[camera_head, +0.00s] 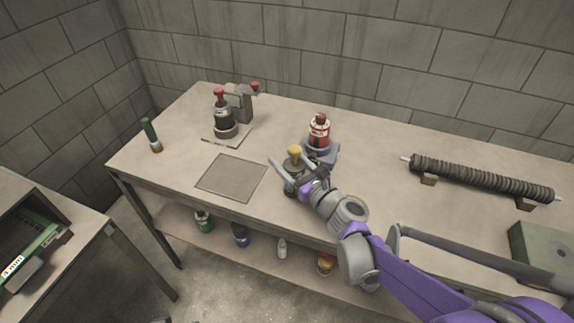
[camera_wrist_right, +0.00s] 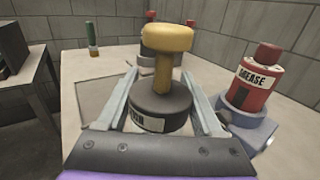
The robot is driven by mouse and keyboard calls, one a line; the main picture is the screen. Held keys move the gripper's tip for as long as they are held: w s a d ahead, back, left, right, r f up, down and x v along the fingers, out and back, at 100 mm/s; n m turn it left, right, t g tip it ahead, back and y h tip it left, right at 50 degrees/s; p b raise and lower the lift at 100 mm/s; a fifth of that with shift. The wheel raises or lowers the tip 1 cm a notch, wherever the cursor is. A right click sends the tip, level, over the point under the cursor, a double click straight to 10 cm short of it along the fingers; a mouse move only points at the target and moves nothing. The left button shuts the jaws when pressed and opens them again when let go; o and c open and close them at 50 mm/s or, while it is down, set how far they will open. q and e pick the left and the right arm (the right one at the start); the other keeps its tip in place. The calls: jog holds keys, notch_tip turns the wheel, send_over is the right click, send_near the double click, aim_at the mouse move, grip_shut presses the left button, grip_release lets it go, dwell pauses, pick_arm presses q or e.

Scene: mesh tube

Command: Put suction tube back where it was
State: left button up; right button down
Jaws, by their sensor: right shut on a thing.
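A thing with a yellow mushroom-shaped knob (camera_head: 294,152) and a dark round labelled base is between the fingers of my right gripper (camera_head: 293,172). In the right wrist view the yellow-knobbed thing (camera_wrist_right: 160,105) is upright, with a finger of the gripper (camera_wrist_right: 165,85) along each side of its base. I cannot tell whether the base touches the table. No thing is clearly recognisable as the suction tube. A long dark ribbed tube (camera_head: 480,178) lies on two small brown supports at the right, apart from my gripper. My left gripper is not in view.
A red grease bottle (camera_head: 319,132) in a grey holder stands close behind my right gripper. A square grey mat (camera_head: 231,177) lies bare to its left. A dark red-topped bottle (camera_head: 221,112) and a green tube (camera_head: 151,135) stand farther left. A greenish box (camera_head: 545,250) is at right.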

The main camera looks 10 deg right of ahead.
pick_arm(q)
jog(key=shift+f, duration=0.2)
pick_arm(e)
jog(key=shift+f, duration=0.5)
jog(key=shift+f, duration=0.2)
jog(key=shift+c, duration=0.2)
grip_release()
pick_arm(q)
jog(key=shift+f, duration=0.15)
pick_arm(e)
jog(key=shift+r, duration=0.1)
